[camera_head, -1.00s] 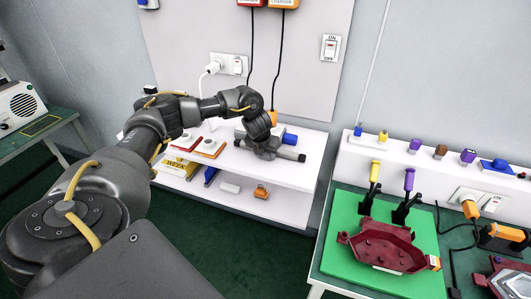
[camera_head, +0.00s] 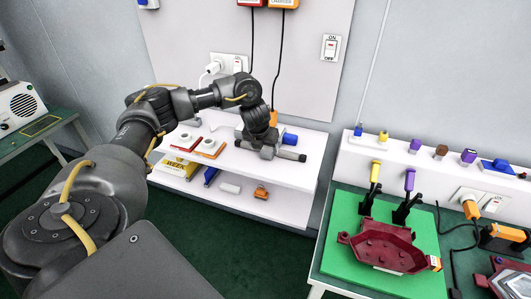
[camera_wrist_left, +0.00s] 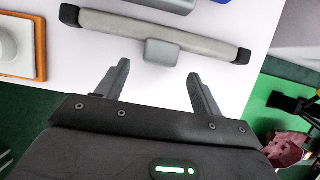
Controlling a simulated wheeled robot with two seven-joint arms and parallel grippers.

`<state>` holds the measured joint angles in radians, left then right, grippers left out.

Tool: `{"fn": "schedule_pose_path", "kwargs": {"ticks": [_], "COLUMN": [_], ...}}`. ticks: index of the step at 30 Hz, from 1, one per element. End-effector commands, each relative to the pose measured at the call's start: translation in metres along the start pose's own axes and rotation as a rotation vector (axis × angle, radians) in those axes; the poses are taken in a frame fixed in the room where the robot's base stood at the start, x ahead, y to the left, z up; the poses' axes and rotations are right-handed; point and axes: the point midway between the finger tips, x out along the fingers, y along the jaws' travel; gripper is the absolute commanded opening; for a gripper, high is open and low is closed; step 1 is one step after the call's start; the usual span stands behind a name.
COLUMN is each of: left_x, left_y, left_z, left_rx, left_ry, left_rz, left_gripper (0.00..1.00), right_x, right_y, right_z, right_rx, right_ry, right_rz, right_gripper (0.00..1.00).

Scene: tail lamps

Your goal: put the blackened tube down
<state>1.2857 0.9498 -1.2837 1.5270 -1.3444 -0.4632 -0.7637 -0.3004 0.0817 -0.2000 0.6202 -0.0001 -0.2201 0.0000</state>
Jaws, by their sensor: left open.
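The tube (camera_head: 290,155) lies on the white top shelf, partly hidden behind my left gripper in the head view. In the left wrist view the tube (camera_wrist_left: 205,36) is grey with black ends, and a small grey block (camera_wrist_left: 162,52) sits at its middle. My left gripper (camera_head: 267,151) is just above the shelf by the tube. In the wrist view its two fingers (camera_wrist_left: 160,82) are spread, with only white shelf between them. The tube lies beyond the fingertips. My right gripper is not in view.
A blue cylinder (camera_head: 290,138) stands just behind the tube. Orange-edged and red-edged pads (camera_head: 210,148) with white round tops lie to the left. The lower shelf (camera_head: 228,205) holds several small items. A green-topped bench (camera_head: 340,270) with a dark red tray (camera_head: 385,247) is at right.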

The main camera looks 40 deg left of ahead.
Motion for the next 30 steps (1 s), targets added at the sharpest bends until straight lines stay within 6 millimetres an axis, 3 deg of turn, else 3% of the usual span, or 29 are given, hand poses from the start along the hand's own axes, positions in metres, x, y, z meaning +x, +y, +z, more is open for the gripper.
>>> {"fn": "schedule_pose_path", "kwargs": {"ticks": [7,12,30], "left_x": [-0.053,-0.071,-0.074], "left_y": [0.000,0.000,0.000], "left_z": [0.002,0.001,0.000], "left_rx": [0.002,0.003,0.001], "left_ry": [-0.004,-0.002,0.000], "left_rz": [0.001,0.001,0.001], "left_gripper": [0.67,0.67,0.67], "right_x": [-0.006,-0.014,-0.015], "right_y": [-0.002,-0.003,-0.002], "right_z": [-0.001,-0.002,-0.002], "right_rx": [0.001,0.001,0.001], "right_ry": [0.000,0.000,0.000], "right_rz": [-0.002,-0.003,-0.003], "right_gripper": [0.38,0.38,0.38]}}
